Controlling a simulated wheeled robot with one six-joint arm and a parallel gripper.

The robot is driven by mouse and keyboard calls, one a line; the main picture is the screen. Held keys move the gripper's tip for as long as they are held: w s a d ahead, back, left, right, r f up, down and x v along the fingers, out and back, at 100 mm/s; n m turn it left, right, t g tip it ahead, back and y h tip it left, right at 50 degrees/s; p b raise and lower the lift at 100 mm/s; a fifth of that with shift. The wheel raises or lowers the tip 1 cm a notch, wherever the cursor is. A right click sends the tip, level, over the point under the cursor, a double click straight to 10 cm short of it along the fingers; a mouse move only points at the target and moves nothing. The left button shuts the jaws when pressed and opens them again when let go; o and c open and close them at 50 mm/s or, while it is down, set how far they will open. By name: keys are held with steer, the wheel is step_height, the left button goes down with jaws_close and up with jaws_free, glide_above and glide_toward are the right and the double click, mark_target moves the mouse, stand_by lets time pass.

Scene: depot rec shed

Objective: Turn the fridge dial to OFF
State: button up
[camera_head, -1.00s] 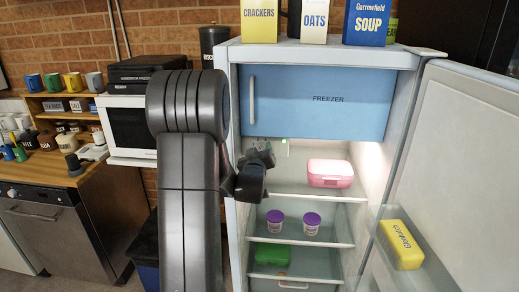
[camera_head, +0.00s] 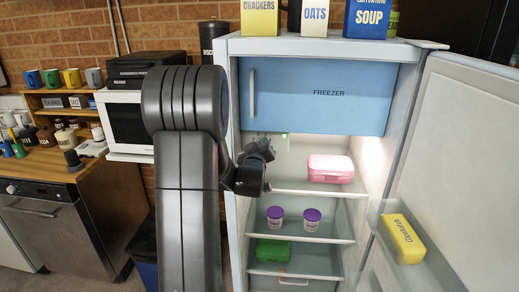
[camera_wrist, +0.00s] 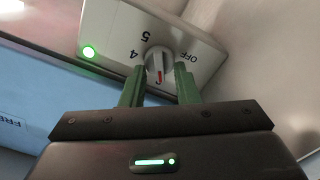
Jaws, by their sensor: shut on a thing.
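The fridge dial (camera_wrist: 157,64) is a small pale knob with a red mark on a white control panel (camera_wrist: 205,65). In the wrist view, 4, 5 and OFF are printed around it and appear turned over. The red mark points toward the bottom of that picture, not at OFF. A green light (camera_wrist: 89,52) glows on the panel. My gripper (camera_wrist: 159,75) has its two green fingers on either side of the dial, shut on it. In the head view my gripper (camera_head: 268,150) is inside the fridge, below the freezer door, and hides the dial.
The blue freezer door (camera_head: 310,97) is shut above my gripper. A pink box (camera_head: 330,168) stands on the shelf to the right. Purple-lidded tubs (camera_head: 312,220) stand below. The fridge door (camera_head: 455,170) is open at the right, with a yellow box (camera_head: 402,238) in it.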

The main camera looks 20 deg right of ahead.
steer(key=n+b, duration=0.4)
steer(key=shift+a+f, duration=0.1)
steer(key=shift+f, duration=0.2)
steer(key=n+b, duration=0.2)
steer(key=n, duration=0.2)
steer(key=shift+w+n+b, duration=0.1)
steer(key=shift+n+b, duration=0.2)
steer(key=shift+n, duration=0.1)
steer(key=shift+f+n+b, duration=0.15)
steer(key=shift+n+b, duration=0.15)
steer(key=shift+n, duration=2.2)
steer(key=shift+f+n+b, duration=0.1)
steer(key=shift+n+b, duration=0.2)
steer(key=shift+n, duration=2.2)
steer(key=o, duration=1)
steer(key=shift+c, duration=0.2)
steer(key=b+v, duration=0.1)
steer(key=v, duration=1.2)
steer(key=shift+s, duration=0.4)
